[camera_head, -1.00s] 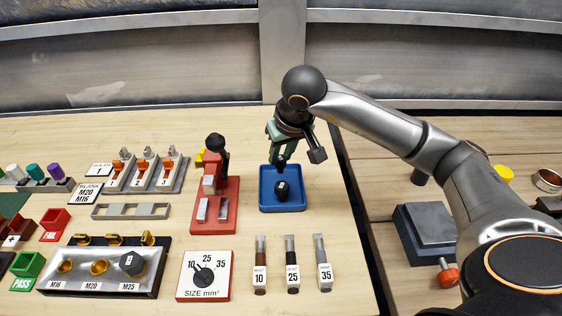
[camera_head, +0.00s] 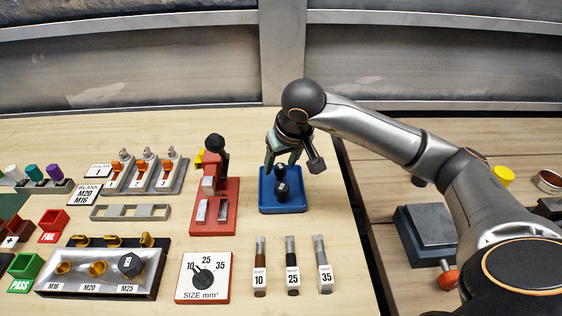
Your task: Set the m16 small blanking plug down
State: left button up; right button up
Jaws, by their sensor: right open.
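My right gripper (camera_head: 283,168) points down over the blue tray (camera_head: 284,208), its fingers spread open. A small dark plug (camera_head: 281,171) shows between the fingers at the back of the tray; it looks like the M16 small blanking plug, but its marking cannot be read. Whether it touches the tray floor is hard to tell. A larger black plug (camera_head: 282,190) with a white label stands in the tray just in front of it. My left gripper is not in view.
A red stand (camera_head: 222,222) with a black-knobbed lever stands left of the tray. Three labelled tools, 10 (camera_head: 260,278), 25 (camera_head: 292,278) and 35 (camera_head: 325,277), lie in front. A panel (camera_head: 105,288) marked M16, M20 and M25 is at front left. Bare table lies right of the tray.

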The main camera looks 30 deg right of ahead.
jog(key=shift+r, duration=0.1)
jog(key=shift+r, duration=0.25)
jog(key=p+v, duration=0.1)
jog(key=v, duration=1)
jog(key=shift+s+r, duration=0.15)
jog(key=shift+r, duration=0.2)
